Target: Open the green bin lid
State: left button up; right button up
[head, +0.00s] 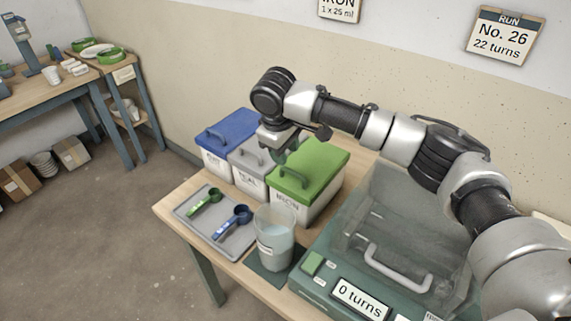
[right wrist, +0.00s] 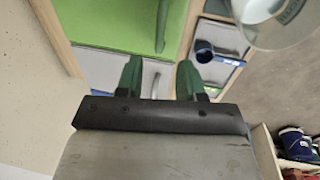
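The green bin lid (head: 318,162) lies shut on the white bin labelled IRON (head: 290,204), the rightmost of three bins. Its green bar handle (head: 290,178) is on the front left part. In the right wrist view the green lid (right wrist: 115,22) and its handle (right wrist: 162,25) show beyond the fingers. My left gripper is not in view.
A grey-lidded bin (head: 250,156) and a blue-lidded bin (head: 226,132) stand left of the green one. In front are a tray (head: 224,238) with green and blue scoops and a clear beaker (head: 274,236). A clear-covered machine (head: 365,262) stands right.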

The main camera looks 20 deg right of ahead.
aim_at(289, 169)
jog(key=f, duration=0.2)
jog(key=d+f, duration=0.1)
jog(key=f, duration=0.1)
jog(key=shift+w+f, duration=0.15)
jog(key=shift+w, duration=0.05)
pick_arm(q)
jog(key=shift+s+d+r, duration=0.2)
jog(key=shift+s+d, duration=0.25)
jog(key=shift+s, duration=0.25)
pick_arm(e)
jog(key=shift+w+f, duration=0.1)
jog(key=shift+f, duration=0.6)
grip_shut()
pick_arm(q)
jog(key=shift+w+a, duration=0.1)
